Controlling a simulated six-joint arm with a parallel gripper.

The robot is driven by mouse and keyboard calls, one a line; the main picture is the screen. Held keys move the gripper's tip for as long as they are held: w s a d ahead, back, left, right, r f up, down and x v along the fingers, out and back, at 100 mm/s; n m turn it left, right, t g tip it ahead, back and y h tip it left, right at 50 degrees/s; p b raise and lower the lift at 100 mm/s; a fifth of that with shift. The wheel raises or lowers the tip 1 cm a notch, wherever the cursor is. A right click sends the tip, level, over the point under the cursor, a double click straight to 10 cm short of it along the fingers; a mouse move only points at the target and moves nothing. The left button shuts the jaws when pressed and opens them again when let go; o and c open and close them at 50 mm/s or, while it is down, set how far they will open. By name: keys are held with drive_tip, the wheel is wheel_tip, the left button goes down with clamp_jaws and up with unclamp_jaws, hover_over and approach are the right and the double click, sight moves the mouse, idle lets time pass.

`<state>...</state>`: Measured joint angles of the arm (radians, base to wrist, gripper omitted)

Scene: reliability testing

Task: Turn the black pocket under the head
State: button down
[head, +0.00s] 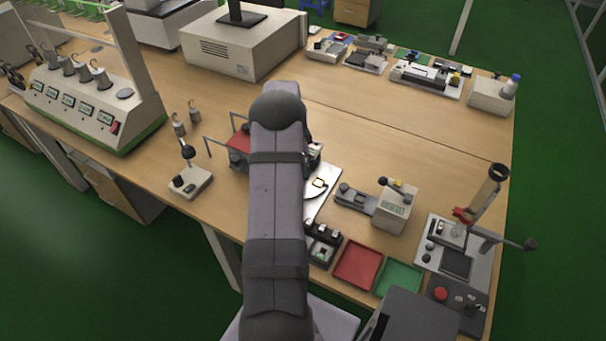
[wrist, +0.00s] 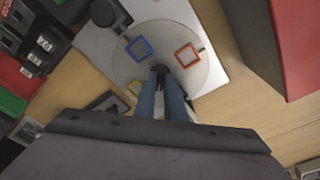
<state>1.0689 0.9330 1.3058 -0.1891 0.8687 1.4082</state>
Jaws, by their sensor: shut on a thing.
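A pale round disc (wrist: 165,35) lies on a white plate (wrist: 88,40) in the wrist view. It bears a blue square pocket (wrist: 139,49), an orange one (wrist: 187,54) and, partly covered by my gripper, a yellow one (wrist: 136,88). I cannot make out a black pocket; part of the disc is hidden behind my fingers. The dark round head (wrist: 108,13) is at the disc's upper left edge, nearest the blue pocket. My gripper (wrist: 161,72) is shut on a small dark knob near the disc's middle. In the head view my arm hides the gripper and most of the disc.
A red block (wrist: 298,45) stands right of the plate. Black devices (wrist: 40,48) stand to its left. In the head view, red (head: 358,266) and green (head: 398,279) trays lie in front, and a small grey instrument (head: 393,208) stands right.

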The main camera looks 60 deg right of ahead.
drive_tip(key=c, duration=2)
unclamp_jaws()
drive_tip(key=shift+f, duration=0.1)
drive_tip(key=shift+r+p, duration=1.5)
drive_tip(key=shift+r, duration=0.85)
